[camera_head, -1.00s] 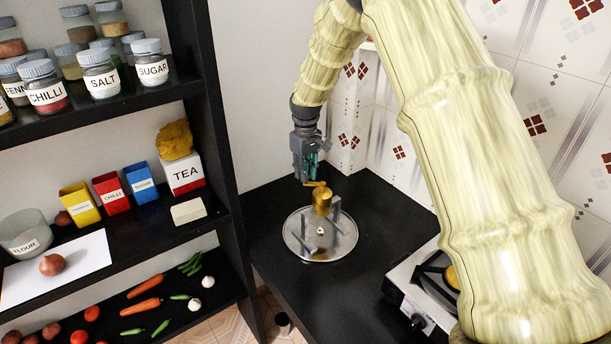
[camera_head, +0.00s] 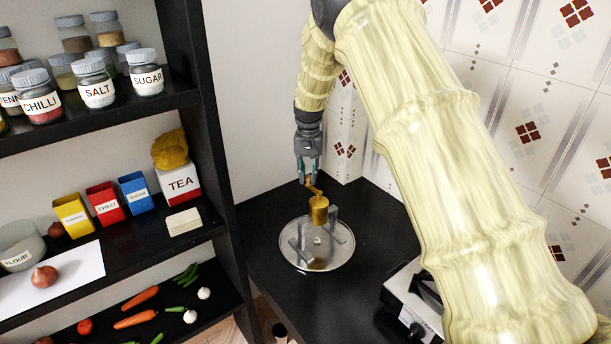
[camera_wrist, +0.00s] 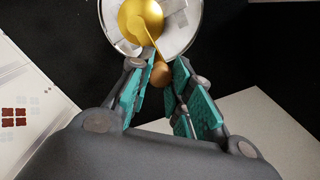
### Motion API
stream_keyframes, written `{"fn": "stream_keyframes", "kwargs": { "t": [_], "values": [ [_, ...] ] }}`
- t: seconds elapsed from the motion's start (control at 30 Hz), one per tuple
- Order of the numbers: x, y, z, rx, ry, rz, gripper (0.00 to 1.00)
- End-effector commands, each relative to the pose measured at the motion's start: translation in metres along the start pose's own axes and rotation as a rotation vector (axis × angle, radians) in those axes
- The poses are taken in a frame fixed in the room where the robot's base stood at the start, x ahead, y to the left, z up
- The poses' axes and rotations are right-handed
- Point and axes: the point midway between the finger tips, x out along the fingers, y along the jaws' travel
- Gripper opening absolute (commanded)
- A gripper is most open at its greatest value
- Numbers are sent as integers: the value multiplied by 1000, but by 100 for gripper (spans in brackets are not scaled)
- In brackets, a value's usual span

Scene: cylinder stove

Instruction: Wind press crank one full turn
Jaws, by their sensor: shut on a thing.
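The press is a gold cylinder (camera_head: 319,211) between grey uprights on a round metal plate (camera_head: 300,262), standing on the black counter. Its gold crank arm (camera_head: 313,190) points back and slightly left from the top of the cylinder. My gripper (camera_head: 308,179) is beyond the cylinder, pointing down at the crank's outer end. In the wrist view, the brown crank knob (camera_wrist: 161,74) sits between the teal finger pads of my gripper (camera_wrist: 158,82), which is shut on it. The gold cylinder (camera_wrist: 140,20) and crank arm (camera_wrist: 153,43) show above it.
A white stove (camera_head: 415,300) stands at the front right of the counter. A black shelf (camera_head: 214,150) with jars, boxes and vegetables is on the left. A tiled wall (camera_head: 500,110) bounds the right. Bare counter (camera_head: 262,213) lies around the plate.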

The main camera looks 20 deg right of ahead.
Motion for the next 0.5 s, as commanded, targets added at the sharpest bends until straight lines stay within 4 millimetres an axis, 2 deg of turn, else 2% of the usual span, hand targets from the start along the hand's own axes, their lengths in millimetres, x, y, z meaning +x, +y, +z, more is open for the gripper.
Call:
{"fn": "stream_keyframes", "kwargs": {
  "t": [0.5],
  "values": [
    [0,3,-3,68,0,1,0]
  ]
}}
